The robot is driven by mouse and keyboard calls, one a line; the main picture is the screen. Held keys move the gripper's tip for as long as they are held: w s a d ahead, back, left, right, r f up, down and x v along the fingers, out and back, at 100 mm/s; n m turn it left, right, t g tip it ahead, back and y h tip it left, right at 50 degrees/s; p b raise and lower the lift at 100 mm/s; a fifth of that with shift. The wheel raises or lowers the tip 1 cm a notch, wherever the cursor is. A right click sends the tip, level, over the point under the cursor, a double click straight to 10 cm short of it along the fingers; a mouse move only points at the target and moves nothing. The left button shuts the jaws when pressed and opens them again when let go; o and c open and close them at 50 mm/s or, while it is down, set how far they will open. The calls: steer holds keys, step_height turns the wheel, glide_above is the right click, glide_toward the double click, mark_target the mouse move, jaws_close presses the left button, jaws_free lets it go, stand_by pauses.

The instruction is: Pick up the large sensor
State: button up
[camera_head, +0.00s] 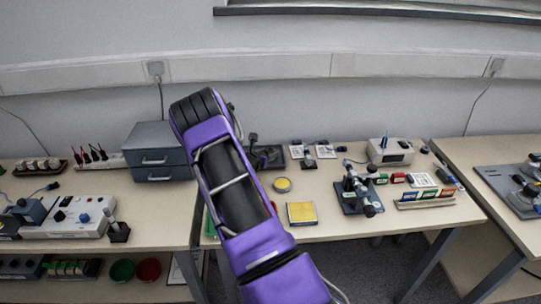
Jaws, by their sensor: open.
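I cannot tell for sure which thing is the large sensor. On the middle table (330,232), a round yellow-topped piece (282,184) lies near a square yellow pad (301,213). A dark device on a base (265,156) stands behind them, partly covered by my arm. Small dark parts with white cards (311,151) lie at the back. My purple arm rises across the middle of the view and hides part of the table. My gripper does not show; the arm seems to cover it.
A black stand instrument (356,190), a white box with a display (390,151) and a rack of coloured cards (427,198) fill the right side. Grey drawers (156,152) and a control panel (66,217) stand at left. Some table front is clear.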

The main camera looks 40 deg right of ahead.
mark_target(272, 152)
steer(key=shift+x, duration=1.55)
jaws_close()
